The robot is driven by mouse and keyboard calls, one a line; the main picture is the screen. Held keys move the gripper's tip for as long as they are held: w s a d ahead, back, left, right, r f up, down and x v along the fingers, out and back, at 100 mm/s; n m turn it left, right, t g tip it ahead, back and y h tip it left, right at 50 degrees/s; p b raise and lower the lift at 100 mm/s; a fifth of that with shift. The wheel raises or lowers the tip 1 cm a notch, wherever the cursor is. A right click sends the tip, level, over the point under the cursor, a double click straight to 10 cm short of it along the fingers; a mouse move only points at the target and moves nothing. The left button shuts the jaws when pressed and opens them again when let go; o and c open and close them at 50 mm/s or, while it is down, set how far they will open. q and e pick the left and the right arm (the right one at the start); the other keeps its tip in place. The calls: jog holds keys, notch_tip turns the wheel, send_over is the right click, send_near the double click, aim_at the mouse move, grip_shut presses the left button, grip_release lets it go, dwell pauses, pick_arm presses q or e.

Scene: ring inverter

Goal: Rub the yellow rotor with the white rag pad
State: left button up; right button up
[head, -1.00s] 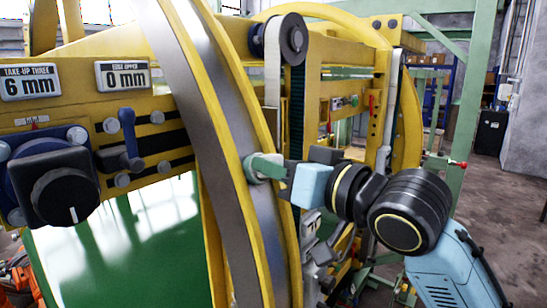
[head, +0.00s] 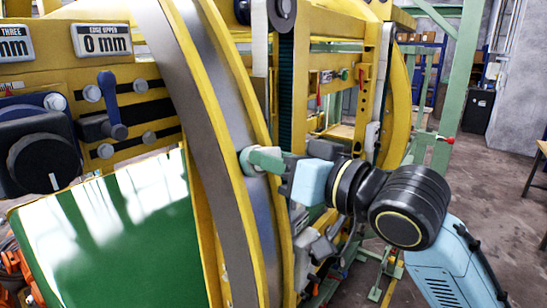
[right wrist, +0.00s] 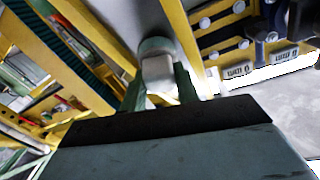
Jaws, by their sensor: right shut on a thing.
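The yellow rotor (head: 258,105) is a large upright ring with yellow rims and a grey steel band between them. It curves through the middle of the head view, and part of it crosses the right wrist view (right wrist: 187,50). My right gripper (head: 262,160) reaches it from the right, with green fingers shut on the white rag pad (right wrist: 158,78). The pad's rounded, greyish-green far end lies against or very close to the band; contact is hard to confirm. In the head view the fingers hide much of the pad. My left gripper is not in view.
A yellow panel with a black knob (head: 44,160), a blue lever (head: 112,105) and mm displays (head: 103,39) stands left of the ring. A glossy green sheet (head: 110,235) lies below. Machine frame parts crowd behind my right gripper. Open floor shows at far right.

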jog(key=shift+s+d+r+p, duration=0.4)
jog(key=shift+s+d, duration=0.1)
jog(key=shift+d, duration=0.25)
jog(key=shift+s+d+r+p, duration=0.35)
jog(key=shift+s+d+p, duration=0.15)
jog(key=shift+d, duration=0.3)
jog(key=shift+s+d+r+p, duration=0.4)
jog(key=shift+s+d, duration=0.1)
jog(key=shift+d, duration=0.25)
jog(key=shift+s+d+r+p, duration=0.3)
jog(key=shift+s+d, duration=0.1)
jog(key=shift+d, duration=0.15)
jog(key=shift+s+d+r+p, duration=0.25)
jog(key=shift+s+d, duration=0.1)
jog(key=shift+d, duration=0.2)
